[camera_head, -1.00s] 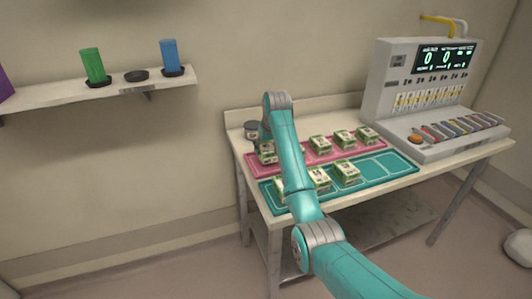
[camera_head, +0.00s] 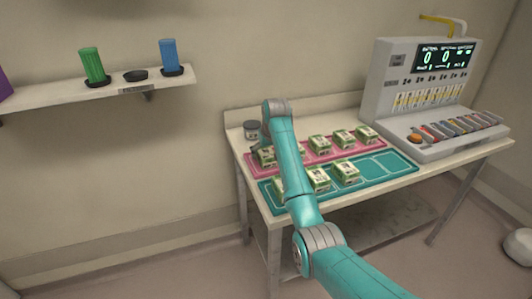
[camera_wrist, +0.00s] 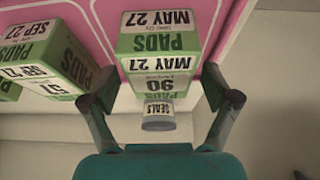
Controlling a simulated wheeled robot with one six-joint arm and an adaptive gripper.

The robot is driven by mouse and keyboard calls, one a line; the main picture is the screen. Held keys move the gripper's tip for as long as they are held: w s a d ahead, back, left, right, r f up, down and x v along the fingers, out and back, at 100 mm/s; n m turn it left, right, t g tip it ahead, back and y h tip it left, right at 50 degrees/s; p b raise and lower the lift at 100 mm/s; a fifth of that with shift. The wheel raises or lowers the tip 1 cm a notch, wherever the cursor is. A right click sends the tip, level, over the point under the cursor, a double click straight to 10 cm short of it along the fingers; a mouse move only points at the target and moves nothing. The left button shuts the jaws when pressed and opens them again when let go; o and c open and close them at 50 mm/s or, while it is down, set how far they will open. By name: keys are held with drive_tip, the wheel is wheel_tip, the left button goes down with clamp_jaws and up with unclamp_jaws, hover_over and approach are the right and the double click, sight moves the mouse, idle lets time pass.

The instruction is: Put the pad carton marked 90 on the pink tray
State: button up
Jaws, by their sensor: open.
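The pad carton marked 90 (camera_wrist: 158,62), white and green with MAY 27 on it, stands on the pink tray (camera_wrist: 100,28) in the wrist view. My gripper (camera_wrist: 160,80) is open, one finger to each side of this carton's near end; I cannot tell whether they touch it. In the head view a carton (camera_head: 266,157) stands at the left end of the pink tray (camera_head: 318,157), beside my arm; its number is too small to read. My gripper is mostly hidden behind my arm there.
A carton marked 57 (camera_wrist: 50,65) stands close to the left in the wrist view. A grey SEALS jar (camera_wrist: 158,122) also shows in the head view (camera_head: 251,130). Several cartons share the pink tray and the teal tray (camera_head: 400,166), whose right end is empty. A machine (camera_head: 385,100) stands right.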

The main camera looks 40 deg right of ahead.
drive_tip(key=v, duration=1.2)
idle(0.3)
